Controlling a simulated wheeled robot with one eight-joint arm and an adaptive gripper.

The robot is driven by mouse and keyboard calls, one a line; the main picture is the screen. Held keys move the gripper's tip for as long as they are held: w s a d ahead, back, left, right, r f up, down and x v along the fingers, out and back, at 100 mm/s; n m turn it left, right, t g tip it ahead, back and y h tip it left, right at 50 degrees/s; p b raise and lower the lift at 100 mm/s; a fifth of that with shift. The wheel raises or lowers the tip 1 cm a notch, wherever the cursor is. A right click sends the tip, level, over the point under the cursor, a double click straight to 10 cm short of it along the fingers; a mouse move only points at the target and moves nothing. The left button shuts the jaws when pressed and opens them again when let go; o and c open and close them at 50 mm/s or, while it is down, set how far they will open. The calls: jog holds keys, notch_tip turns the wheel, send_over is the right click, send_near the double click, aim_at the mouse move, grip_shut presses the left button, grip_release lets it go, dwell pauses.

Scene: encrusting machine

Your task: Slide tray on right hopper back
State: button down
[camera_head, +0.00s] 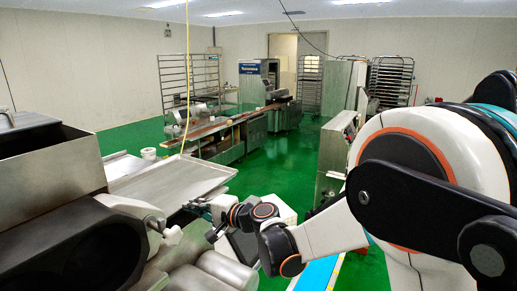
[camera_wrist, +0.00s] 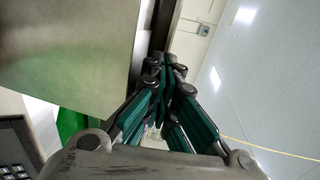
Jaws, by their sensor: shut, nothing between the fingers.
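A flat metal tray (camera_head: 172,187) with a low rim lies beside the steel hopper (camera_head: 50,185) at the left of the head view. My gripper (camera_head: 192,207) is near the tray's front right edge in the head view; whether it touches is hard to tell. In the wrist view the fingers (camera_wrist: 166,66) are together with nothing between them. There, a broad pale metal panel (camera_wrist: 75,50) fills the left, close beside the fingertips; I cannot tell whether it is the tray.
Rounded machine parts (camera_head: 215,268) lie below the tray. A long conveyor machine (camera_head: 215,130) and racks (camera_head: 188,85) are farther back. Green floor (camera_head: 275,170) is open in the middle.

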aim_at(182, 201)
jog(key=shift+r+b+x, duration=0.2)
jog(key=shift+b+x, duration=0.05)
jog(key=shift+x, duration=1.15)
jog(key=shift+r+b+x, duration=0.2)
jog(key=shift+r+x, duration=0.05)
jog(key=shift+x, duration=1.15)
jog(key=shift+r, duration=0.15)
jog(key=shift+s+d+f, duration=0.1)
jog(key=shift+d+f, duration=0.1)
jog(key=shift+d, duration=0.05)
jog(key=shift+s+d, duration=0.2)
jog(key=shift+d, duration=0.1)
jog(key=f+b+v, duration=0.1)
jog(key=v, duration=0.7)
jog(key=shift+d+b, duration=0.2)
jog(key=shift+b, duration=0.1)
jog(key=shift+f, duration=0.1)
